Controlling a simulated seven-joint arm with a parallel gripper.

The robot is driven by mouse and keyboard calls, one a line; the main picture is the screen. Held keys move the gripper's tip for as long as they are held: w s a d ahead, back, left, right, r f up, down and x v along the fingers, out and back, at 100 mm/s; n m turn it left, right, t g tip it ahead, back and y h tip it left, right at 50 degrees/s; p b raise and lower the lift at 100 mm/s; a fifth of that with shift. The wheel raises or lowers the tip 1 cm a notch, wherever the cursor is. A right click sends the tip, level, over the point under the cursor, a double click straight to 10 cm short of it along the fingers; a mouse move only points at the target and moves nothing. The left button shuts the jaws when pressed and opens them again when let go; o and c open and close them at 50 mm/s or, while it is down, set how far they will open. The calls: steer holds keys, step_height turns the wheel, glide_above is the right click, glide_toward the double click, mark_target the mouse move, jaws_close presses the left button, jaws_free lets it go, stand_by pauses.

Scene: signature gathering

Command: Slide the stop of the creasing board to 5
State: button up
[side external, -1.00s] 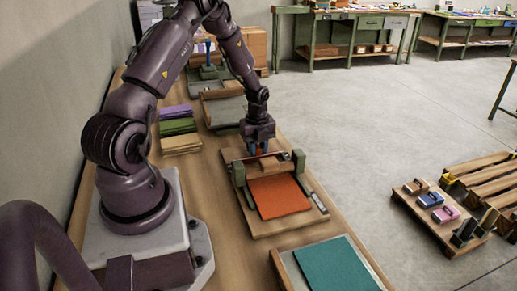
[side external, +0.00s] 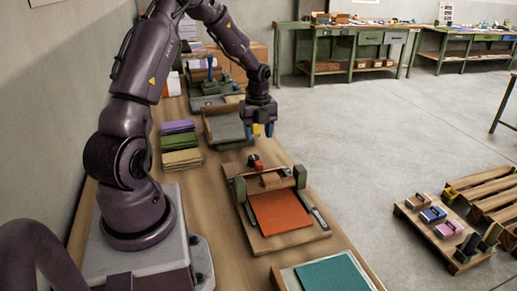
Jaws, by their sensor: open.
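The creasing board (side external: 290,240) is a wooden board on the bench with an orange sheet (side external: 280,211) lying on it. Green uprights stand at both sides of its far end, with a wooden block (side external: 271,180) between them. A small dark and red knob-like part (side external: 256,161) shows behind the block. I cannot tell for sure which part is the stop. A narrow grey strip (side external: 319,217) runs along the right side; no numbers are readable. My gripper (side external: 257,131) is open and empty, pointing down, above and beyond the board's far end, apart from it.
Stacks of purple, green and tan sheets (side external: 180,147) lie left of the board. A board with a teal sheet (side external: 332,276) is in front. The bench's right edge runs close by the creasing board.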

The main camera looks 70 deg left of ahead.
steer(key=shift+r, duration=1.3)
steer(key=s+d+r+n+t, duration=0.2)
steer(key=d+r+n, duration=0.4)
steer(key=d, duration=0.3)
steer(key=s+d+r+n+t, duration=0.1)
steer(key=s+d+r+n, duration=0.4)
steer(key=d, duration=0.4)
steer(key=s+d+r+n+t, duration=0.2)
steer(key=s+d+r+n, duration=0.2)
steer(key=d+r+n, duration=0.3)
steer(key=d, duration=0.3)
steer(key=shift+s+r+t, duration=0.2)
steer(key=shift+r+t, duration=0.1)
steer(key=shift+r, duration=0.05)
steer(key=shift+d, duration=0.1)
